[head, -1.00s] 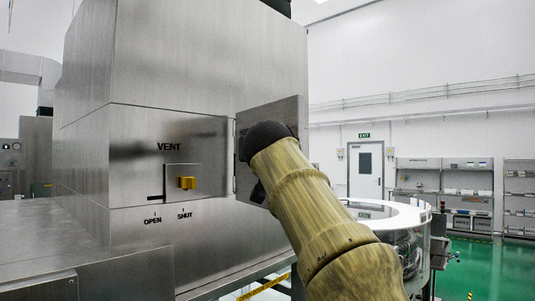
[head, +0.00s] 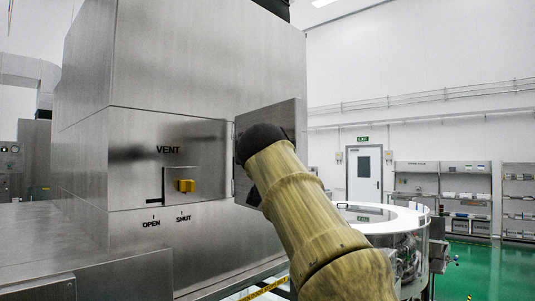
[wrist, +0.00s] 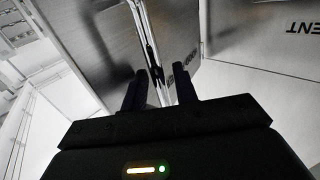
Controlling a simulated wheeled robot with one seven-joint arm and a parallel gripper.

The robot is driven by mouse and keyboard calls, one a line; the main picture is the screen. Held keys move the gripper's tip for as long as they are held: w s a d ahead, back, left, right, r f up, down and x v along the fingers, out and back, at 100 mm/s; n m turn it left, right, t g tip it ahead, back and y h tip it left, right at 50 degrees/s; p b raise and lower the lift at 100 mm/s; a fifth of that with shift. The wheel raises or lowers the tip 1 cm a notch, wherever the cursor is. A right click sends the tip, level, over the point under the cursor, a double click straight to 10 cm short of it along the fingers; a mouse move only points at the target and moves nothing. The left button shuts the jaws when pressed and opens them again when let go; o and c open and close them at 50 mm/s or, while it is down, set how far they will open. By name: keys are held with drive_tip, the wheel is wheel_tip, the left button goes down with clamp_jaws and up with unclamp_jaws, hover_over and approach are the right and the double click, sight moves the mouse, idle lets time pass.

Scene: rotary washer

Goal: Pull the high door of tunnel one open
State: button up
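A flat steel door panel (head: 287,122) stands out at an angle from the right part of the machine's front, right of the VENT panel. My arm covers its lower part in the head view, and my gripper is hidden there. In the wrist view, my gripper (wrist: 160,88) has its two dark fingers apart. A narrow bright metal edge with a dark piece (wrist: 155,72) on it lies between or just beyond the fingertips. I cannot tell whether a finger touches it. I see no lettering that identifies tunnel one.
A steel ledge (head: 90,270) juts out at lower left. A round steel vessel (head: 385,215) stands to the right. Green floor (head: 485,270) is clear beyond it.

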drive_tip(key=s+b, duration=0.7)
drive_tip(key=s, duration=1)
drive_tip(key=shift+s+b, duration=0.15)
drive_tip(key=shift+b, duration=0.2)
